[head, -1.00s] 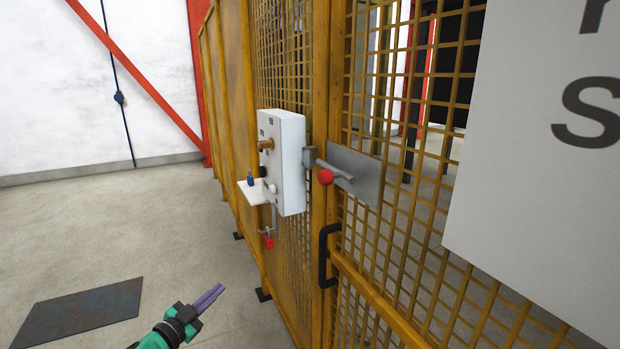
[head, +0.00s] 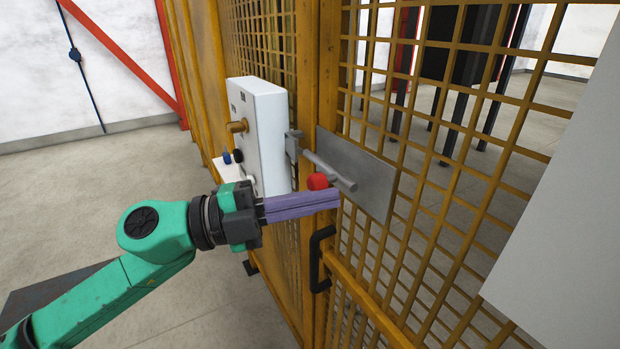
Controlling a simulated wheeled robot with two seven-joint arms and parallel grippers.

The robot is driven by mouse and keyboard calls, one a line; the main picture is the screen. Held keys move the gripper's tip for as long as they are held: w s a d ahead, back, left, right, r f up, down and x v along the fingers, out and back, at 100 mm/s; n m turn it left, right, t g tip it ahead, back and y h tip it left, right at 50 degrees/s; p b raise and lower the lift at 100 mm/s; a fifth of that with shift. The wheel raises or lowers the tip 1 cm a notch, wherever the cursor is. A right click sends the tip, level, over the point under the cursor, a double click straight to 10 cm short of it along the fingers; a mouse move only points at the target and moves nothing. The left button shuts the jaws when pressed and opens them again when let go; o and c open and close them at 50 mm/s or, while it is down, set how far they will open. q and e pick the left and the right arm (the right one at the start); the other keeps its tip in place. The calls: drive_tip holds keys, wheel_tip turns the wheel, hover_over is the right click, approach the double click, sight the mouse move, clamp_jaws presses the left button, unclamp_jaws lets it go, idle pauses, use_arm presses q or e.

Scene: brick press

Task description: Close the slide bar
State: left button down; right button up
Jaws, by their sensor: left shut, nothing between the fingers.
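The slide bar (head: 333,172) is a grey rod on a grey metal plate (head: 374,185) fixed to the yellow mesh gate. Its red knob (head: 317,181) sticks out toward me. A grey catch (head: 293,145) sits on the post to the left of the rod's end. My left gripper (head: 338,198) comes in from the left with its purple fingers shut and empty. Its fingertips are just below the red knob in the picture; I cannot tell whether they touch it. My right gripper is not in view.
A white control box (head: 262,130) with a brass-coloured knob (head: 237,127) hangs on the fence left of the bar, close behind my left gripper. A black door handle (head: 321,258) is below the bar. A white sign (head: 570,230) covers the right side. Open floor lies left.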

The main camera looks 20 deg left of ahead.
use_arm(q)
drive_tip(key=shift+w+a+f+p, duration=0.25)
drive_tip(key=shift+w+a, duration=0.3)
drive_tip(key=shift+w, duration=0.15)
drive_tip(key=shift+w+a+f+p, duration=0.25)
drive_tip(key=shift+w+a, duration=0.25)
drive_tip(key=shift+w, duration=0.2)
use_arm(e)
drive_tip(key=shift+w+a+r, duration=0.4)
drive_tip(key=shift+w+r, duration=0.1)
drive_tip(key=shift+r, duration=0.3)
